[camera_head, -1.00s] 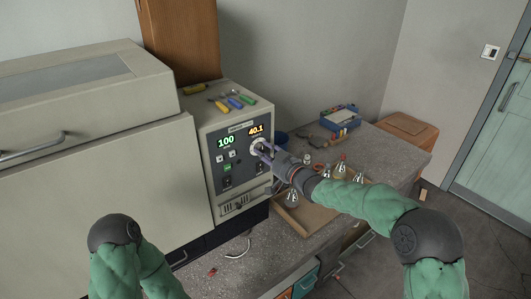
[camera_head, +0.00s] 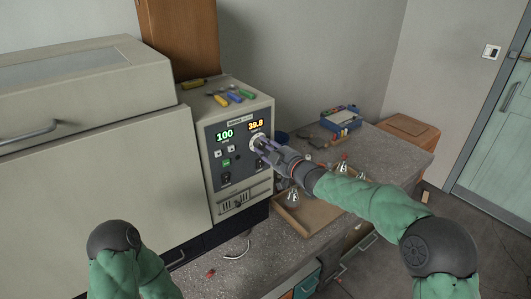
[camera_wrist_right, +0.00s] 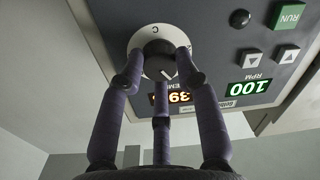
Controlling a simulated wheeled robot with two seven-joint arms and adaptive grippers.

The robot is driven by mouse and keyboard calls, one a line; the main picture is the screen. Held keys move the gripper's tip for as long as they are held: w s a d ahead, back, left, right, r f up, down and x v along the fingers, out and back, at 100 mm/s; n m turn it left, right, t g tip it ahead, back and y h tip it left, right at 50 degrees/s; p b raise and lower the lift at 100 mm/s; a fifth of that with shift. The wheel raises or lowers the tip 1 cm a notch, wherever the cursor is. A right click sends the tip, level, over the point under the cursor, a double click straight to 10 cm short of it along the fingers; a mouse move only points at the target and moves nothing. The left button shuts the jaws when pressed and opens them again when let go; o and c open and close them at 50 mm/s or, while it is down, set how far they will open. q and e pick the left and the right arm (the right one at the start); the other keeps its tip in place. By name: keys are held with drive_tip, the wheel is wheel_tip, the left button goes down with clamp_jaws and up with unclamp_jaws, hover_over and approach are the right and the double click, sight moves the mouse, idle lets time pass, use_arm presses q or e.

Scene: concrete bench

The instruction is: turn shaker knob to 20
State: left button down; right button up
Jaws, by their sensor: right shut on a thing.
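The shaker (camera_head: 238,181) is a beige machine with a dark control panel. Its green display (camera_head: 224,135) reads 100 and its orange display (camera_head: 256,125) reads 39.8. The knob (camera_wrist_right: 160,58) is dark, on a pale round dial under the orange display; in the head view its pale dial (camera_head: 257,140) is partly covered by my fingers. My right gripper (camera_head: 263,147) is at the panel; in the right wrist view its purple fingers (camera_wrist_right: 160,70) are closed around the knob. My left arm shows at the lower left, but its gripper is out of view.
A tray (camera_head: 310,220) with glass flasks stands on the bench under my right arm. Several hand tools (camera_head: 236,97) lie on top of the shaker. A blue box (camera_head: 340,119) stands farther back on the bench. A large beige cabinet (camera_head: 100,190) fills the left.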

drive_tip(key=n+b, duration=0.4)
drive_tip(key=n, duration=0.2)
drive_tip(key=shift+a+r, duration=0.1)
drive_tip(key=shift+r, duration=0.05)
drive_tip(key=n+b, duration=0.2)
drive_tip(key=n, duration=0.1)
drive_tip(key=shift+n+b, duration=0.4)
drive_tip(key=shift+s+a+n+b, duration=0.1)
drive_tip(key=shift+n+b, duration=0.9)
drive_tip(key=shift+n, duration=0.4)
drive_tip(key=shift+h, duration=0.3)
drive_tip(key=o, duration=1.1)
drive_tip(key=shift+a, duration=0.1)
drive_tip(key=shift+o, duration=0.2)
drive_tip(key=shift+s+d, duration=0.3)
drive_tip(key=shift+d, duration=0.05)
drive_tip(key=v, duration=1.1)
drive_tip(key=shift+f, duration=0.3)
